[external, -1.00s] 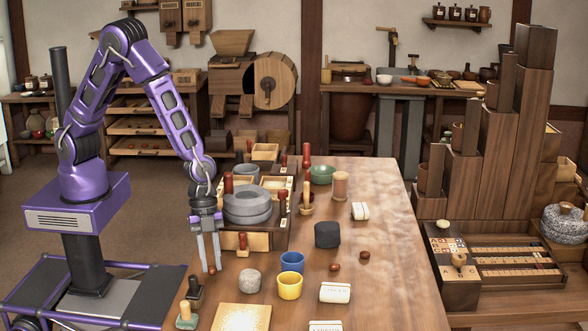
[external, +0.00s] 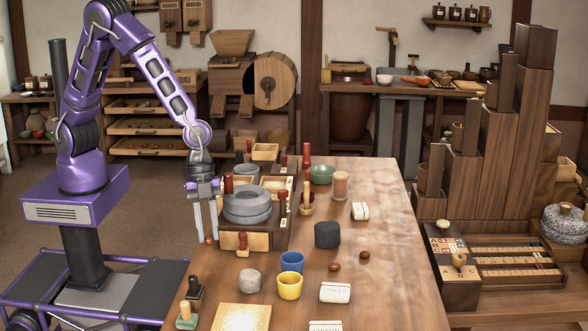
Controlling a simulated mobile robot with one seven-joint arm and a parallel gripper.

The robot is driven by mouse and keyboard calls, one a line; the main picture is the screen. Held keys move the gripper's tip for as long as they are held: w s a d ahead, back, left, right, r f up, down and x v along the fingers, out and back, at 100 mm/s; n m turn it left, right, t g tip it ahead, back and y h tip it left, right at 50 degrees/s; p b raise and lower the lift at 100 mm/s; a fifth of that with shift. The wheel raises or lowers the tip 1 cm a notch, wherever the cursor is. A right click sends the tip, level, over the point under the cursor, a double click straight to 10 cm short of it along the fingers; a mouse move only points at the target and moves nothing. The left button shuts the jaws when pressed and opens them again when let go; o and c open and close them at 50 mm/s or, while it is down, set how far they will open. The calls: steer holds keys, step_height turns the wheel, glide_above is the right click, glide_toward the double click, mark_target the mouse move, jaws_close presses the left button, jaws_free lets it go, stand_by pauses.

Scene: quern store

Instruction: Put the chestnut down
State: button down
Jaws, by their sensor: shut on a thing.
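My gripper (external: 207,236) points down at the left edge of the wooden table (external: 385,295), left of the quern. Its fingers are shut on a small brown chestnut (external: 209,241), which shows at the fingertips. The chestnut appears raised, but I cannot tell whether it is over the tabletop or just outside its edge. Two other brown, round chestnut-like things lie on the table, one (external: 335,267) near the middle and one (external: 364,254) to its right.
The grey stone quern (external: 247,206) on its wooden box stands right beside my gripper. A grey stone (external: 250,280), blue cup (external: 292,262), yellow cup (external: 289,286), dark block (external: 327,235) and stamps (external: 194,290) stand on the table. Its right side is largely clear.

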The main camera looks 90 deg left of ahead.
steer(key=shift+w, duration=0.1)
steer(key=w+a+r+n+t+y, duration=0.25)
steer(key=w+a+n, duration=0.65)
steer(key=w+a, duration=1.45)
steer(key=s+a+n+g+y, duration=0.15)
steer(key=a+n, duration=0.85)
steer(key=a, duration=2.5)
steer(key=shift+t+y, duration=0.3)
steer(key=f, duration=0.2)
steer(key=f+b, duration=0.1)
steer(key=f, duration=0.5)
steer(key=shift+w+d+f+b, duration=0.1)
steer(key=shift+w+d+b, duration=0.1)
steer(key=shift+w+b, duration=0.1)
